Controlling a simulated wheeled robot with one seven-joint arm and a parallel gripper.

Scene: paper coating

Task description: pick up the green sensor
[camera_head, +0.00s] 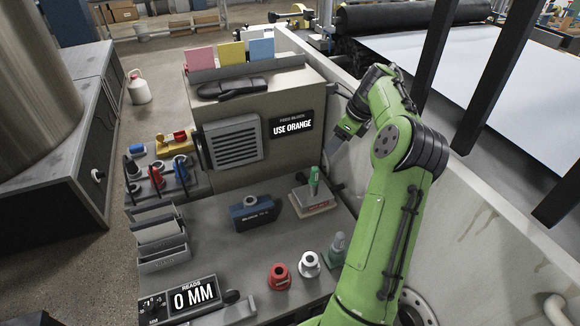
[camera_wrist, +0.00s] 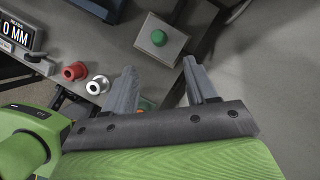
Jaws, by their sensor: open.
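The green sensor (camera_head: 314,181) stands upright on a small grey block (camera_head: 312,205) on the bench, right of a dark blue device. In the wrist view a round green top (camera_wrist: 159,37), apparently the same sensor, sits on a square grey plate (camera_wrist: 176,48) beyond my fingertips. My gripper (camera_head: 337,148) is above and behind the block in the head view, near the bench wall. In the wrist view its two fingers (camera_wrist: 158,66) are spread with nothing held between them. The sensor is apart from the fingers.
A grey-green bottle-like piece (camera_head: 338,246), a white ring piece (camera_head: 309,264) and a red one (camera_head: 279,276) stand near the front. The dark blue device (camera_head: 254,212) is left of the block. A cabinet (camera_head: 240,165) reading "USE ORANGE" stands behind.

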